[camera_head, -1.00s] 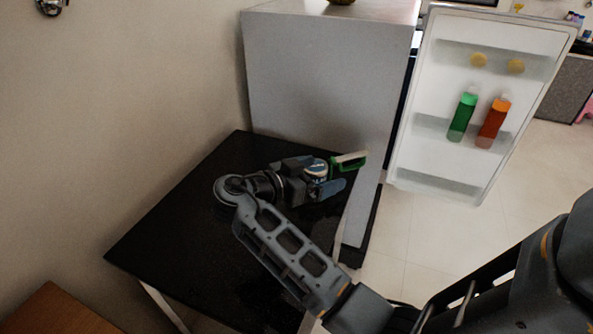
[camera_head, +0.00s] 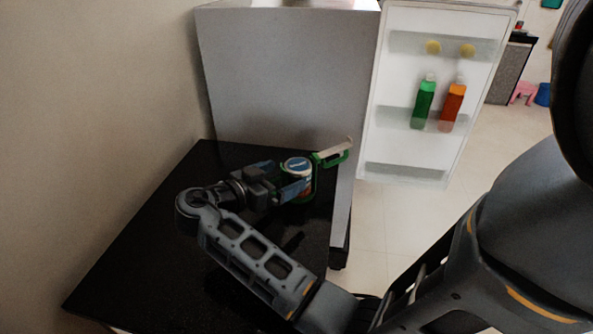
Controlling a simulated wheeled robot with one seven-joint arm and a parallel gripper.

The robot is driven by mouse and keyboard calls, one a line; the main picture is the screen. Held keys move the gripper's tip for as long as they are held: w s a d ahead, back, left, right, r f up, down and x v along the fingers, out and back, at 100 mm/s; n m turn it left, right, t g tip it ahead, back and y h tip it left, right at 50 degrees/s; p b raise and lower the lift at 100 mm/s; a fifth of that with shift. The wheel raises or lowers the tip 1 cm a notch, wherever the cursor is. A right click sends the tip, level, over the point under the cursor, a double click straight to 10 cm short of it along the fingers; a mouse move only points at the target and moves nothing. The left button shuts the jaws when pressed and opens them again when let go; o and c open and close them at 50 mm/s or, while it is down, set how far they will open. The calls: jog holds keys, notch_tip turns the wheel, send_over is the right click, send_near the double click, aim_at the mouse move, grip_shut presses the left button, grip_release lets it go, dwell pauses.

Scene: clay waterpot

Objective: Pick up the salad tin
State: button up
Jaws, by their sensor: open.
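The salad tin (camera_head: 299,166) is a small can with a pale blue and white lid and a green and orange side. It stands on the black table (camera_head: 150,240) near the table's right back part. My gripper (camera_head: 290,178) is open, with its fingers on either side of the tin. The near finger hides part of the tin's side. Whether the fingers touch the tin cannot be told.
A green and white brush-like object (camera_head: 332,153) lies just right of the tin. The grey fridge side (camera_head: 290,80) rises behind the table. Its open door (camera_head: 400,90) holds a green bottle (camera_head: 423,103) and an orange bottle (camera_head: 452,108). The table's left part is clear.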

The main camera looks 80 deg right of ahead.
aim_at(298, 168)
jog(key=x, duration=0.2)
jog(key=p+x, duration=0.1)
jog(key=shift+s+d+r, duration=0.2)
jog(key=shift+d+r, duration=0.05)
jog(key=shift+d, duration=0.1)
jog(key=shift+s+d+f, duration=0.2)
jog(key=shift+s+d, duration=0.05)
jog(key=shift+d, duration=0.2)
jog(key=shift+c, duration=0.4)
jog(key=c, duration=1.2)
jog(key=shift+o, duration=0.2)
jog(key=shift+r, duration=0.1)
